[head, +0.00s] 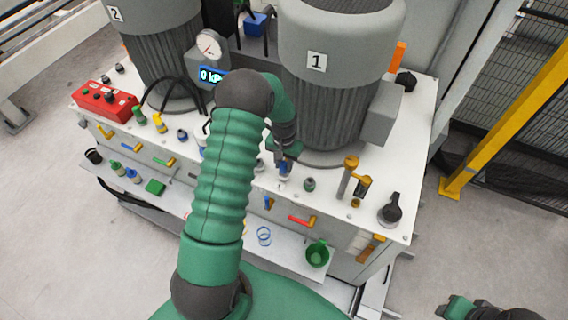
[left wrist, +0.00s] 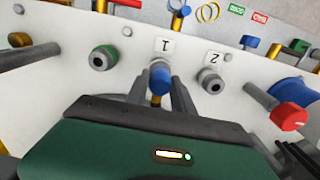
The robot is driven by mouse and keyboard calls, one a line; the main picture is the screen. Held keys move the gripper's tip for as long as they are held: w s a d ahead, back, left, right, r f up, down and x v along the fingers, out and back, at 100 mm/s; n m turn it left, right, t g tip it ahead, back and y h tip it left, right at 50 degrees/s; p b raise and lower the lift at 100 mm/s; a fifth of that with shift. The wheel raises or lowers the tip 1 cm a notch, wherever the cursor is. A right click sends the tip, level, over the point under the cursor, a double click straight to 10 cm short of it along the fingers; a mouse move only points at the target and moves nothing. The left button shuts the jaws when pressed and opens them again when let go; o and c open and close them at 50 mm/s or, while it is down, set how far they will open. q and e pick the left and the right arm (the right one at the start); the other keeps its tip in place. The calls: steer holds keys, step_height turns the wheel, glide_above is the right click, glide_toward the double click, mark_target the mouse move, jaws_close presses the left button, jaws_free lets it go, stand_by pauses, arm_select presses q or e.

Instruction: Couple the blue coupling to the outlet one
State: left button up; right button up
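The blue coupling (left wrist: 160,76) is between the fingertips of my left gripper (left wrist: 160,84), in front of the label 1 (left wrist: 164,46). The fingers lie close along both its sides and look shut on it. In the head view the left gripper (head: 283,160) points down at the panel, just behind label 1 (head: 281,186). Outlet one is hidden behind the coupling and fingers, so I cannot tell whether they are joined. The grey port by label 2 (left wrist: 210,80) is bare. My right gripper (head: 455,308) is at the lower right, away from the bench; its fingers are unclear.
A green-ringed port (head: 309,184) is beside outlet one. Tall brass fittings (head: 348,175) and a black knob (head: 391,210) stand to the right. A red-handled valve (head: 302,221) and green cup (head: 318,254) are in front. A gauge (head: 209,46) and motors stand behind.

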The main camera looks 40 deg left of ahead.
arm_select(q)
steer(key=o, duration=0.5)
steer(key=shift+r, duration=0.1)
step_height(320, 180, up, 17)
steer(key=shift+f+b, duration=0.2)
steer(key=shift+b, duration=0.5)
